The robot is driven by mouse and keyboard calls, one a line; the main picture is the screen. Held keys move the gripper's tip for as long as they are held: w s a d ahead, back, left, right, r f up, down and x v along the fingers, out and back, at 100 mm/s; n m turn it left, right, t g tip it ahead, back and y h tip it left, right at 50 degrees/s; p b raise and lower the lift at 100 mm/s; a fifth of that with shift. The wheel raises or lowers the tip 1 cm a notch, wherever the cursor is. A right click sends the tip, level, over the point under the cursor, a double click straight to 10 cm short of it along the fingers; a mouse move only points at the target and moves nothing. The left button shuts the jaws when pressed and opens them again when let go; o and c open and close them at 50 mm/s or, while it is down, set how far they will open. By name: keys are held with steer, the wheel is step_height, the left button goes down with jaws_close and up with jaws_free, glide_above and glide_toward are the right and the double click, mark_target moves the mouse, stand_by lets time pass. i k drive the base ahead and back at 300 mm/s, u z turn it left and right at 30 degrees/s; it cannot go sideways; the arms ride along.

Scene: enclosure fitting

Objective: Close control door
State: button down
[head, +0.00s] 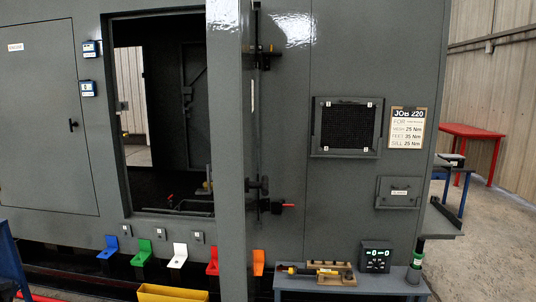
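A tall dark doorway opens into the grey enclosure (330,60) left of centre. A tall grey door panel (226,130) stands swung out at the doorway's right side, seen nearly edge-on. It runs from the top to the bottom of the picture and hides part of the wall behind it. A vertical rod with latch parts and a red-tipped handle (287,205) shows just right of the panel. Another grey door (45,120), at the far left, sits flush and has a black handle. No label shows which is the control door. My gripper is not in view.
Coloured brackets, including a blue one (108,247), line the enclosure's lower edge above a yellow bin (172,293). A low bench (350,285) holds a tool and a digital display (377,257). A red table (478,135) stands at right, with bare floor nearby.

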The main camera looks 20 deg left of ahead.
mark_target(233, 58)
steer(key=i, duration=0.95)
steer(key=u, duration=0.05)
steer(key=k, duration=0.3)
steer(key=u, duration=2.3)
